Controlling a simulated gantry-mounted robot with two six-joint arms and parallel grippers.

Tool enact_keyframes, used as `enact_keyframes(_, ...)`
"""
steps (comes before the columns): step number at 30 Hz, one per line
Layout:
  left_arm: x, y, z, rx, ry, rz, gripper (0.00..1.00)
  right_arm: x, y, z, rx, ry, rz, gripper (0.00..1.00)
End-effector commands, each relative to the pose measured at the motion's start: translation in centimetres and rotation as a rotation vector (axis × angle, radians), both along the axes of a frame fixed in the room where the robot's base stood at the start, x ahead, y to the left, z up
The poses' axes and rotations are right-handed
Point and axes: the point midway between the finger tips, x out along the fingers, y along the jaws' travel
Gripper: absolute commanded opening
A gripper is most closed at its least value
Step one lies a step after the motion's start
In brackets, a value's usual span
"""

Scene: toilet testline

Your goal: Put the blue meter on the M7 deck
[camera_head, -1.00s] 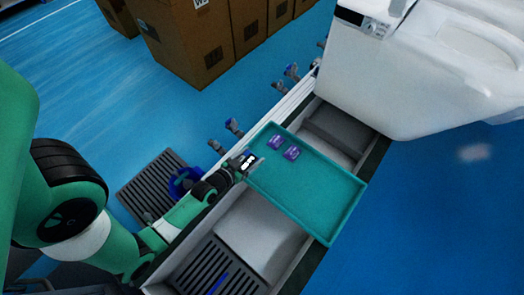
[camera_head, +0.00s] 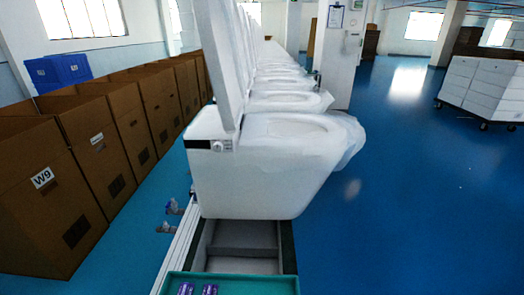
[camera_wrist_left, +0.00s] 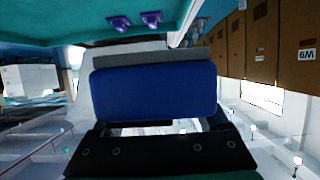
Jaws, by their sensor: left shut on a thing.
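The blue meter (camera_wrist_left: 155,92) is a rounded dark-blue block that fills the middle of the left wrist view, with a grey strip along its far edge. My left gripper (camera_wrist_left: 158,128) is shut on it; the black jaw parts show just below the block. The picture in this view is upside down. A teal tray (camera_head: 235,284) shows at the bottom of the head view and at the top of the wrist view, apart from the meter in the picture. No M7 label is readable. My right gripper is not in view.
Two purple items (camera_head: 210,290) sit on the tray. A white toilet (camera_head: 262,165) with a raised lid stands on the line beyond it, with more toilets behind.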

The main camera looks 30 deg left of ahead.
Motion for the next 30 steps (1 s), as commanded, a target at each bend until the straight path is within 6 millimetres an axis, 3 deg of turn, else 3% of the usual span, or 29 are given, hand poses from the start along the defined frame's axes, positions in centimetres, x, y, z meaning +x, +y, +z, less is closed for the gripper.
enact_keyframes(4, 2.2, -1.6, 2.3, 0.004, -0.003, -0.098, 0.05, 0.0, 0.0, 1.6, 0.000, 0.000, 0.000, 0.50)
enact_keyframes(7, 5.2, -3.5, 5.1, 0.008, -0.006, -0.222, 0.05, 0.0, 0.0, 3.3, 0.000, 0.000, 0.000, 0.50)
enact_keyframes(10, 9.0, -6.8, 8.1, 0.006, -0.007, -0.394, 0.05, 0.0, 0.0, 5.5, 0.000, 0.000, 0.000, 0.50)
enact_keyframes(15, 13.8, -12.4, 11.0, 0.003, -0.004, -0.611, 0.05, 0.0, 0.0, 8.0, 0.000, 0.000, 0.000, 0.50)
enact_keyframes(24, 18.3, -19.1, 14.1, 0.003, -0.003, -0.758, 0.05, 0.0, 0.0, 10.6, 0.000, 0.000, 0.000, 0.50)
enact_keyframes(27, 19.3, -20.4, 14.7, 0.002, -0.003, -0.759, 0.05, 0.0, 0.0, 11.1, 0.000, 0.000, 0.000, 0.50)
enact_keyframes(30, 20.0, -20.3, 14.5, 0.002, -0.002, -0.722, 0.05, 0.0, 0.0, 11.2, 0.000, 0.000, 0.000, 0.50)
